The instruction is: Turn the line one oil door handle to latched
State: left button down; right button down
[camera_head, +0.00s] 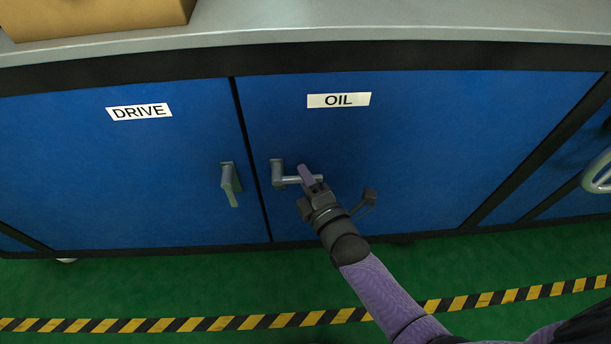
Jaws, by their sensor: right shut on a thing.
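The blue oil door (400,150) carries a white label (339,100) reading OIL. Its grey lever handle (279,172) sits near the door's left edge, with the lever pointing to the right, about level. My right gripper (306,178) is shut on the free end of the oil door handle, and its fingers hide that end. The oil door looks closed. My left gripper is not in view.
The blue drive door (120,170) is on the left, with its own handle (231,184) hanging down. A grey worktop (400,25) runs above, with a cardboard box (95,15) at the upper left. A yellow-black floor stripe (220,323) crosses the green floor (170,285). A pale rounded part (598,173) shows at the right edge.

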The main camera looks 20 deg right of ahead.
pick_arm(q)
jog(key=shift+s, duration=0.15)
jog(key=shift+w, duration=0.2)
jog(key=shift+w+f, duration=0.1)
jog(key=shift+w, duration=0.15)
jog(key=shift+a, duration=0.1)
pick_arm(e)
jog(key=shift+f, duration=0.1)
